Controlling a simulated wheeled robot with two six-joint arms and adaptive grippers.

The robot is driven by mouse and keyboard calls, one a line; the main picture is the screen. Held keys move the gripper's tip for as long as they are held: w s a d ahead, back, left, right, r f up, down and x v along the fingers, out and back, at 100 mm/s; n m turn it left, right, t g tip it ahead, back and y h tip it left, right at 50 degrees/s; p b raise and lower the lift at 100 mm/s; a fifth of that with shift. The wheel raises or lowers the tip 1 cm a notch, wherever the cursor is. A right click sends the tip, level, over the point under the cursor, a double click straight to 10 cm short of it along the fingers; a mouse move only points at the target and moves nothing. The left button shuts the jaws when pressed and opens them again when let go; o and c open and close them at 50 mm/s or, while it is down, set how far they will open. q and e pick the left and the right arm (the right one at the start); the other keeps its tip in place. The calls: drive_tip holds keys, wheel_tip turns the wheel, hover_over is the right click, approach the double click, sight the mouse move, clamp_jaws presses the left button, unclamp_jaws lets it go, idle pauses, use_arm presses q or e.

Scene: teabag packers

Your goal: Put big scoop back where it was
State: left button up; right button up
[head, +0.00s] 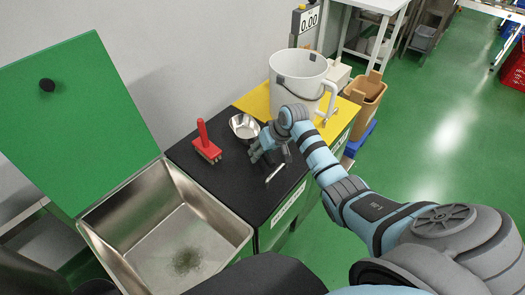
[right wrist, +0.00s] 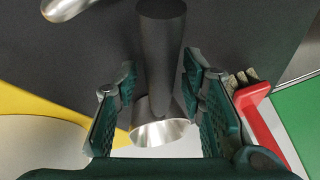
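The big metal scoop (head: 244,127) lies on the black counter (head: 227,178), its bowl facing up, beside the yellow mat. In the right wrist view its thick dark handle (right wrist: 160,50) runs between the two fingers, and the shiny start of its bowl (right wrist: 160,132) shows below, partly hidden by my gripper. My right gripper (head: 269,150) is low over the counter at the handle. Its fingers (right wrist: 160,95) stand apart on either side of the handle, seemingly with a narrow gap. Contact is hard to judge. My left gripper is not in view.
A red brush (head: 206,143) stands left of the scoop. A smaller metal utensil (head: 275,173) lies near the counter's front edge. A white bucket (head: 300,80) stands on the yellow mat (head: 257,103). A steel bin (head: 132,222) with its green lid (head: 80,115) raised is at left.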

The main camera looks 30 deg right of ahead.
drive_tip(key=p+v, duration=0.3)
drive_tip(key=v, duration=0.9)
drive_tip(key=shift+d, duration=0.1)
